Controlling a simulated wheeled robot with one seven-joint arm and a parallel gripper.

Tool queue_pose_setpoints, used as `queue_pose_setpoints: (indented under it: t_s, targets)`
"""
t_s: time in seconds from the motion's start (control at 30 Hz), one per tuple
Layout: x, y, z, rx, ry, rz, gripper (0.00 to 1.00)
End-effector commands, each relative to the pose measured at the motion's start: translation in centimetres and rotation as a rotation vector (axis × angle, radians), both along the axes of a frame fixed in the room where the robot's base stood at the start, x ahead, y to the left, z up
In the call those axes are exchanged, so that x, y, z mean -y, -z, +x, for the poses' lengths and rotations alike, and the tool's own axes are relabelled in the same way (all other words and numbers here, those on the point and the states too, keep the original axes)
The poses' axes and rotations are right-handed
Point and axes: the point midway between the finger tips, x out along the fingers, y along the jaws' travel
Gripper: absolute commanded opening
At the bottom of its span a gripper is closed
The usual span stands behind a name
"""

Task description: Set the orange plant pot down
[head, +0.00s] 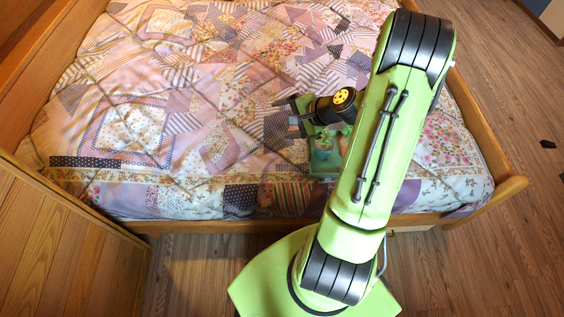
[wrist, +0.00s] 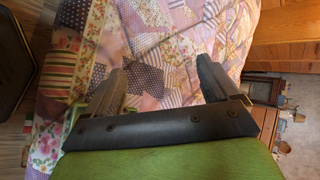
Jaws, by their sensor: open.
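My gripper (head: 288,114) is over the patchwork quilt on the bed (head: 215,105), left of my green arm in the head view. In the wrist view my gripper (wrist: 162,66) has its two dark fingers wide apart. Only quilt shows between them, and they hold nothing. My arm hides part of the bed and floor in the head view.
A wooden rail (head: 190,227) runs along the bed's front edge. A wooden cabinet (head: 60,250) stands at the lower left. Wood floor (head: 500,120) is open at the right. Small blurred objects (wrist: 284,120) show at the wrist view's right edge.

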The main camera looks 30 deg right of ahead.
Motion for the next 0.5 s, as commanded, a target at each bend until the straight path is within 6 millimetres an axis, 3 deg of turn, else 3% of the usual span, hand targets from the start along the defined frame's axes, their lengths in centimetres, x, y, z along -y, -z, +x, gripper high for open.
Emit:
queue_pose_setpoints:
  t_s: [0.03,0.2,0.33,0.5]
  targets:
    - [-2.7,-2.6,-0.1,-0.006,-0.145,-0.127,0.88]
    - [-9.5,-8.9,-4.0,-0.04,-0.557,-0.515,0.88]
    - [-13.1,-13.3,-8.9,-0.037,-0.794,-0.78,0.88]
    - [-15.2,-17.3,-16.4,0.0,-0.999,-1.041,0.88]
